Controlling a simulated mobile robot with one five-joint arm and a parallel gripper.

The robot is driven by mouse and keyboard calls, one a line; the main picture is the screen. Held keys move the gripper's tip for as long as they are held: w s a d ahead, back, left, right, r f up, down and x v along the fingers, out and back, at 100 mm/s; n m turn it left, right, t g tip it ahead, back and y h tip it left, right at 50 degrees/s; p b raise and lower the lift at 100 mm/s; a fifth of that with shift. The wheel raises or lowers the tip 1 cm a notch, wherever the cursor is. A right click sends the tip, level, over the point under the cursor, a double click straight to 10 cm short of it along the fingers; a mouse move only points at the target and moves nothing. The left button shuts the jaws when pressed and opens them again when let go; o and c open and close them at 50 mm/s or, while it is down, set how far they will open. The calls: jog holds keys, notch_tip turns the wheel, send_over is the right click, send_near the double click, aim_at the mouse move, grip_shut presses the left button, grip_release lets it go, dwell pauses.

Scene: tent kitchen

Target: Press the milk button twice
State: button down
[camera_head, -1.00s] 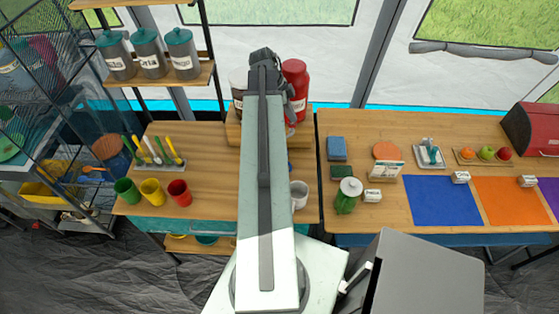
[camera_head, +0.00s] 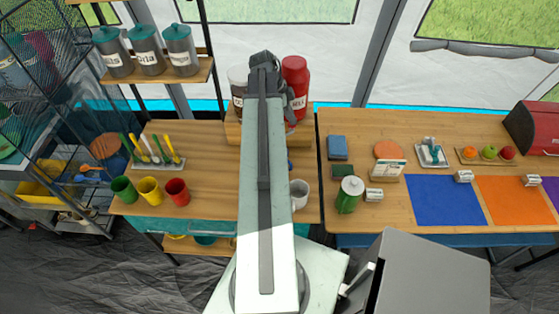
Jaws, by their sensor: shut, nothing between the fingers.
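My arm reaches forward over the left table, and my gripper (camera_head: 264,62) is at its far end, at the back of the table. A red dispenser (camera_head: 296,88) with a partly readable label stands just right of the gripper. A white-and-dark dispenser (camera_head: 238,90) stands just left of it. Both stand on a wooden stand (camera_head: 232,130). I cannot tell which one is the milk, and no button shows clearly. A white mug (camera_head: 299,194) stands on the table right of my arm. The gripper is shut and empty; its fingertips are hard to make out.
Green (camera_head: 124,190), yellow (camera_head: 151,190) and red (camera_head: 177,192) cups stand left of my arm, with a spoon holder (camera_head: 158,160) behind. Labelled canisters (camera_head: 147,50) sit on a shelf. A green jar (camera_head: 348,195) stands on the right table. A grey box-shaped thing (camera_head: 430,280) is near my base.

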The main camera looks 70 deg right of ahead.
jog(key=shift+r, duration=0.1)
jog(key=shift+r+p, duration=1.2)
jog(key=shift+p, duration=0.1)
notch_tip(320, 180, up, 6)
jog(key=p, duration=0.6)
